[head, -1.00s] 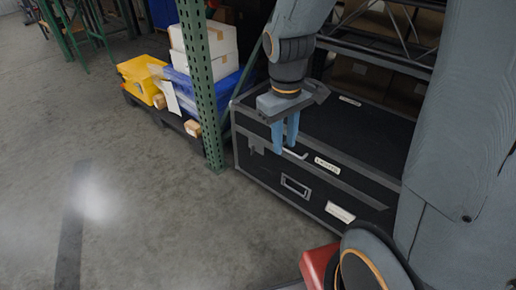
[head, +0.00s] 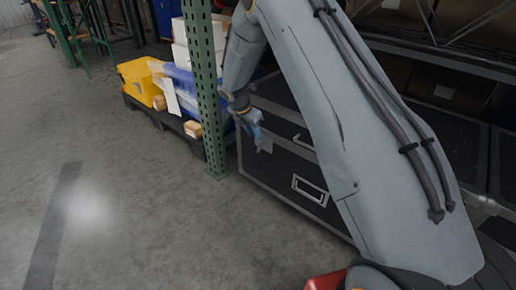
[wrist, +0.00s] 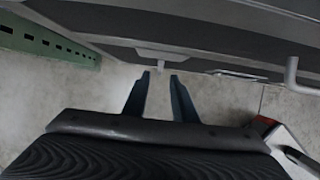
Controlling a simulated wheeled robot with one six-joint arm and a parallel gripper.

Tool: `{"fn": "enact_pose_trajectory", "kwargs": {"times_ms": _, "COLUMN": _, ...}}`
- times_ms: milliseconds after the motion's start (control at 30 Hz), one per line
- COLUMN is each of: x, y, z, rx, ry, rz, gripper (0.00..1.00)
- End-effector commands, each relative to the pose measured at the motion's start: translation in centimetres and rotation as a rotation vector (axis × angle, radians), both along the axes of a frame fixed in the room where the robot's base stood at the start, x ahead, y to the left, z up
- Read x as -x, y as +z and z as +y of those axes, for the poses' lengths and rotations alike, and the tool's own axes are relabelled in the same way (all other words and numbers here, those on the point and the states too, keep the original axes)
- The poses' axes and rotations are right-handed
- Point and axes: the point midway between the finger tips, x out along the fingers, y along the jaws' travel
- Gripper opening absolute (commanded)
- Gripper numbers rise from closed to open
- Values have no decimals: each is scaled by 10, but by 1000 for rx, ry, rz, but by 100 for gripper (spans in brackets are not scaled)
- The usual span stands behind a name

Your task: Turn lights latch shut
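A black case (head: 275,176) with grey edges stands on the floor, seen past my arm. A pale bent lever (head: 303,143) sticks out at its upper front edge; a similar lever (wrist: 291,75) shows right of my fingers in the wrist view. A small grey plate with a stub (wrist: 158,56) lies just beyond my fingertips, apparently the grey piece (head: 266,146) near the case's left end. I cannot tell which is the lights latch; no label is readable. My gripper (head: 259,138) is at the case's front left; its fingers (wrist: 161,76) are apart, with nothing between them.
A green perforated post (head: 206,95) stands just left of the case and my gripper. Beyond it, a yellow bin (head: 140,80) and blue-wrapped goods (head: 181,83) sit on a dark pallet. The floor (head: 130,200) in front is clear. A frame handle (head: 310,190) is on the case front.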

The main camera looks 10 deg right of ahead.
Motion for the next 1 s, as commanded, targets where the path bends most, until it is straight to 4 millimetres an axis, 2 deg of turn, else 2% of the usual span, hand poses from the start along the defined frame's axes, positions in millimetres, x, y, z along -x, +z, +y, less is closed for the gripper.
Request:
{"fn": "enact_pose_trajectory", "kwargs": {"times_ms": 400, "x": -13, "y": -55, "z": -18, "rx": 0, "ry": -1, "rz": 2, "gripper": 25}}
{"fn": "enact_pose_trajectory", "kwargs": {"times_ms": 600, "x": -16, "y": -68, "z": -22, "rx": 0, "ry": 0, "rz": 1, "gripper": 25}}
{"fn": "enact_pose_trajectory", "kwargs": {"times_ms": 867, "x": -16, "y": -68, "z": -23, "rx": 0, "ry": -1, "rz": 1, "gripper": 25}}
{"fn": "enact_pose_trajectory", "kwargs": {"times_ms": 1000, "x": -16, "y": -68, "z": -23, "rx": 0, "ry": -1, "rz": 1, "gripper": 5}}
